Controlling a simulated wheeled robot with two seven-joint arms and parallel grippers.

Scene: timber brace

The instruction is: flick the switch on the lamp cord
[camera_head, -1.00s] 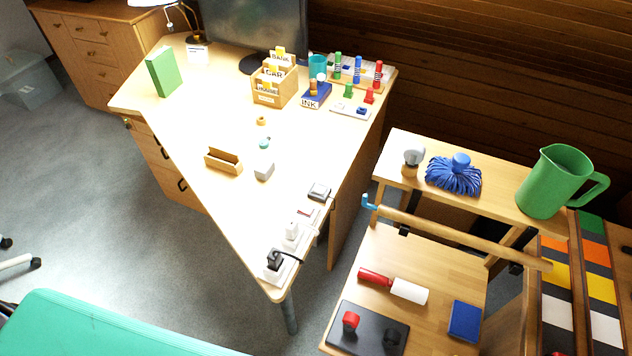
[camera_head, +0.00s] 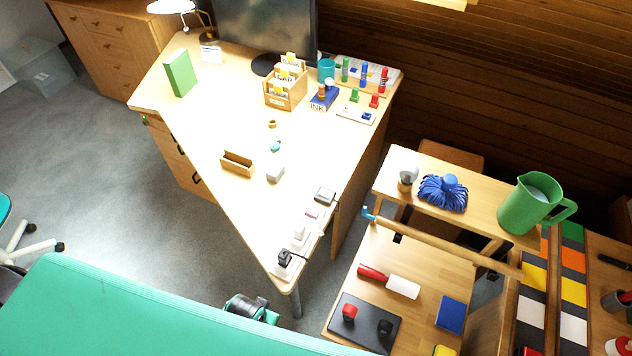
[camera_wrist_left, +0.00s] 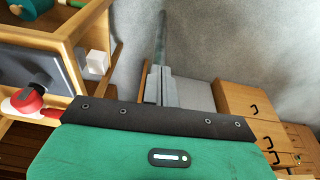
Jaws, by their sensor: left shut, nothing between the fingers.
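The desk lamp (camera_head: 209,38) stands at the far left of the desk in the head view, its white shade (camera_head: 172,6) cut by the top edge. I cannot tell whether it is lit. I cannot make out a cord switch for certain. Small cord fittings lie along the desk's right edge: a dark box (camera_head: 325,195), a white block (camera_head: 299,233) and a black block (camera_head: 285,258) near the front corner. My left gripper (camera_head: 250,308) is below that corner, apart from these, shut and empty, and mostly hidden. My right gripper is not in view.
The monitor (camera_head: 268,32) stands behind.

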